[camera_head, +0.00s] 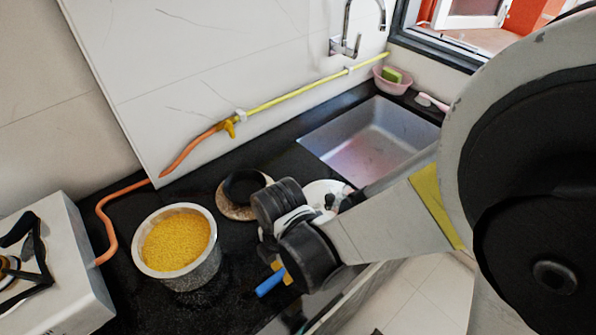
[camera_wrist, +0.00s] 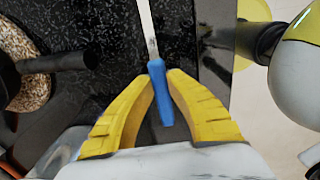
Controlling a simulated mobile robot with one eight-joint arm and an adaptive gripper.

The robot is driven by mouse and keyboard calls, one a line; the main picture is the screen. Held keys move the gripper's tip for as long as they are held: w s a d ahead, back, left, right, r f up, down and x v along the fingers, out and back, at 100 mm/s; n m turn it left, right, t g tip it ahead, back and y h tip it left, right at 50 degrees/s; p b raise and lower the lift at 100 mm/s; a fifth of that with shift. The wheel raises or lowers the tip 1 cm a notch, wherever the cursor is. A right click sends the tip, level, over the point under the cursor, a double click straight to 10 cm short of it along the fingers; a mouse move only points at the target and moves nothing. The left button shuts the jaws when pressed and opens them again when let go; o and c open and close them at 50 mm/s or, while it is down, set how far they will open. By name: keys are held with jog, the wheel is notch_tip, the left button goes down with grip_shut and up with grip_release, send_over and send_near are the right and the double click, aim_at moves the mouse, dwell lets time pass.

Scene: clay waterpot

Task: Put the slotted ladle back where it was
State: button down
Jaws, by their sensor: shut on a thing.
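My gripper (camera_wrist: 161,76) is shut on a blue handle in the wrist view, its yellow fingers on either side. The handle belongs to a long utensil with a thin pale metal shaft, which I take as the slotted ladle (camera_wrist: 158,60). The shaft runs up out of the wrist view, so its slotted end does not show. In the head view the blue handle (camera_head: 270,284) sticks out below my wrist, over the front of the black counter. My wrist hides most of my gripper and the shaft there.
A metal pot of yellow grains (camera_head: 178,243) stands on the counter, left of my gripper. A black pan (camera_head: 243,186) sits on a round board behind it. A white plate (camera_head: 322,190) is partly behind my arm. The sink (camera_head: 372,140) and stove (camera_head: 60,265) flank the counter.

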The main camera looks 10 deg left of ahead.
jog(key=c, duration=1.4)
grip_release()
jog(key=shift+f, duration=0.1)
jog(key=shift+c, duration=0.2)
notch_tip(320, 180, up, 13)
jog(key=p, duration=0.6)
jog(key=w+d+r+m+t, duration=0.1)
jog(key=d+r+m, duration=0.3)
jog(key=d+m, duration=0.5)
jog(key=w+d+r+m+t, duration=0.2)
jog(key=d+r+m, duration=0.3)
jog(key=d+m, duration=0.4)
jog(key=w+d+r+m+t, duration=0.1)
jog(key=d+r+m+t, duration=0.3)
jog(key=d+m, duration=0.5)
jog(key=shift+w+d+r+m, duration=0.15)
jog(key=shift+w+d+m, duration=0.1)
jog(key=shift+m, duration=0.25)
jog(key=shift+a, duration=0.1)
